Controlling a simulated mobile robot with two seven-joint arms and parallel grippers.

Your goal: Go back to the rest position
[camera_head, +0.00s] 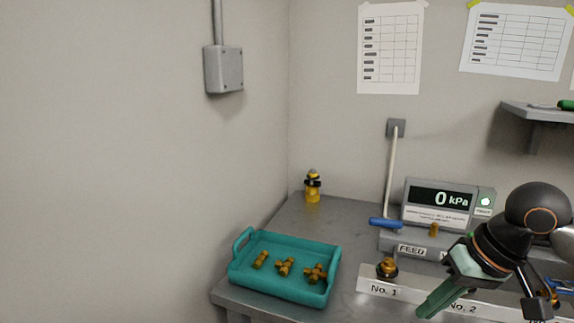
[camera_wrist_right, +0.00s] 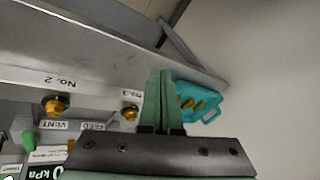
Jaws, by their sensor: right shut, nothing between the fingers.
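My right gripper (camera_head: 432,305) comes in from the right in the head view, above the front right part of the grey table (camera_head: 318,217). Its green fingers are together and hold nothing. In the right wrist view the shut fingers (camera_wrist_right: 158,98) point toward the table edge and the teal tray. My left gripper is not in view.
A teal tray (camera_head: 288,243) holds brass fittings (camera_head: 286,266) at the table's left. The No. 1 port (camera_head: 387,268) and a gauge box reading 0 kPa (camera_head: 441,203) stand near my right arm. A yellow bottle-like object (camera_head: 313,187) stands at the back corner.

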